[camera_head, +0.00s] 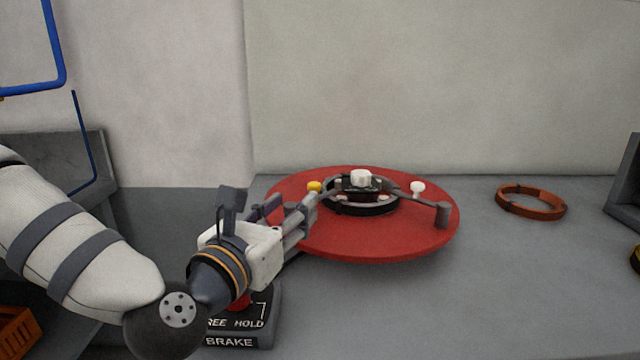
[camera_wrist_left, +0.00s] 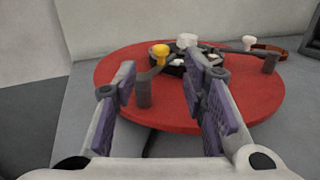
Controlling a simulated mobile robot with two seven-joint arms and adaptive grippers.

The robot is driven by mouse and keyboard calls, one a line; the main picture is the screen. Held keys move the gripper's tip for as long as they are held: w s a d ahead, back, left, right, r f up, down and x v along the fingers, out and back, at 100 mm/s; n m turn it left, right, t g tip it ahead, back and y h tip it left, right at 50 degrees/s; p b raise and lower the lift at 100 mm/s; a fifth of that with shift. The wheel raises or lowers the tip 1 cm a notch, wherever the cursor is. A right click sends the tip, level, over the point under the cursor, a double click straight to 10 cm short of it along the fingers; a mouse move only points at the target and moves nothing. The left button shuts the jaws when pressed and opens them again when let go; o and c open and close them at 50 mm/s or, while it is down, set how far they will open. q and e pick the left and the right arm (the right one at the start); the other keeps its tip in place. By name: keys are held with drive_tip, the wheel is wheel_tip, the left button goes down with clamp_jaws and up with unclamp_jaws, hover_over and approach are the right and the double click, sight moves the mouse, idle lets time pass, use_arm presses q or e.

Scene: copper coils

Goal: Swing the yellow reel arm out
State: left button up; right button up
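The yellow reel arm has a yellow knob (camera_head: 314,187) and a grey upright post at its outer end. It sits on the left side of the red reel disc (camera_head: 380,240). In the left wrist view the yellow knob (camera_wrist_left: 161,50) and the grey post (camera_wrist_left: 143,93) show between my fingers. My left gripper (camera_head: 284,212) is open at the left edge of the disc, its fingers on either side of the post. The post is nearer the left finger; I cannot tell whether they touch. My right gripper is not in view.
A second reel arm with a white knob (camera_head: 418,187) is on the disc's right. A white hub knob (camera_head: 361,178) is at the centre. A brake box (camera_head: 240,341) stands below my left gripper. A copper ring (camera_head: 531,202) lies at right. The front right bench is clear.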

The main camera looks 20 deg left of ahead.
sight(311, 189)
use_arm(q)
drive_tip(key=w, duration=0.6)
drive_tip(key=w+d, duration=0.1)
drive_tip(key=w, duration=0.2)
drive_tip(key=shift+w+f, duration=0.1)
drive_tip(key=shift+w, duration=0.05)
drive_tip(key=shift+c, duration=0.4)
